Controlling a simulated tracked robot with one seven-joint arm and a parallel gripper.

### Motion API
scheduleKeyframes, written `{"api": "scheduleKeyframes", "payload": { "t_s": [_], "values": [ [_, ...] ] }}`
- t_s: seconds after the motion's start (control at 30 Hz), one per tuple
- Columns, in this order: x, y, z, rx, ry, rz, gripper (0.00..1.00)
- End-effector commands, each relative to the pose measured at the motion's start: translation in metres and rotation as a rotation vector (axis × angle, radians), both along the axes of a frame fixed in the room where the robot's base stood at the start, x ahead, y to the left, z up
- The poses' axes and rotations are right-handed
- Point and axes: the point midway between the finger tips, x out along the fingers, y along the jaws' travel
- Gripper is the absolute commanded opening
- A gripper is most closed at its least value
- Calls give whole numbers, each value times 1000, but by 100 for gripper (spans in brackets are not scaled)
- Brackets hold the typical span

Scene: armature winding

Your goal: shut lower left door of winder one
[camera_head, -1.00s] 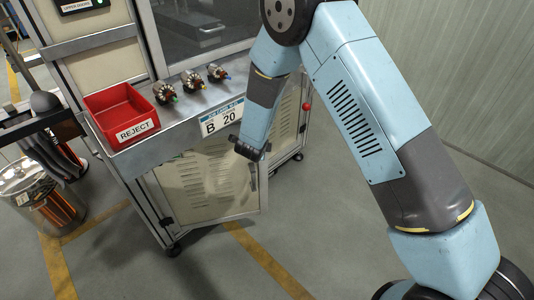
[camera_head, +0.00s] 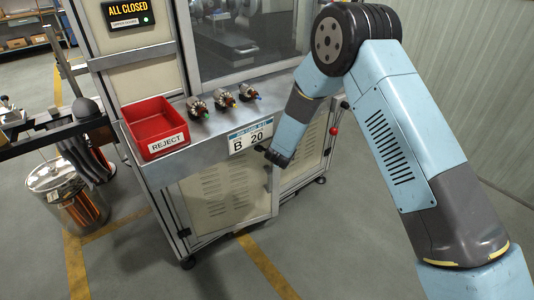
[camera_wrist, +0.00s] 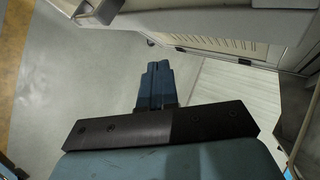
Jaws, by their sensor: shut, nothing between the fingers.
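The lower left door (camera_head: 225,192) of the winder is a cream, louvred panel below the shelf in the head view. It stands a little ajar, its right edge slightly out from the cabinet front. My gripper (camera_head: 269,172) is at the upper right part of this door, by its free edge; its fingertips are hard to make out there. In the wrist view my gripper (camera_wrist: 157,72) is shut and empty, pointing ahead over the floor. Louvred panels show at the upper right of that view. Contact with the door cannot be told.
A shelf (camera_head: 215,145) above the door carries a red REJECT bin (camera_head: 153,127) and several small armatures. A neighbouring louvred panel (camera_head: 304,150) is at the right. A clear bin of copper (camera_head: 72,198) stands at the left. The floor in front is free.

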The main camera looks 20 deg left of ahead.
Motion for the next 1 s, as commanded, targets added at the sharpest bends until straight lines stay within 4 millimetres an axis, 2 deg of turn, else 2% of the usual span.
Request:
{"api": "scheduleKeyframes", "payload": {
  "t_s": [0.17,0.33,0.7,1.0],
  "values": [
    [-6,-7,0,-1,1,2,0],
    [-21,-26,-2,-3,2,3,0],
    [-55,-57,43,1,0,6,0],
    [-73,-71,64,0,1,9,0]
  ]
}}
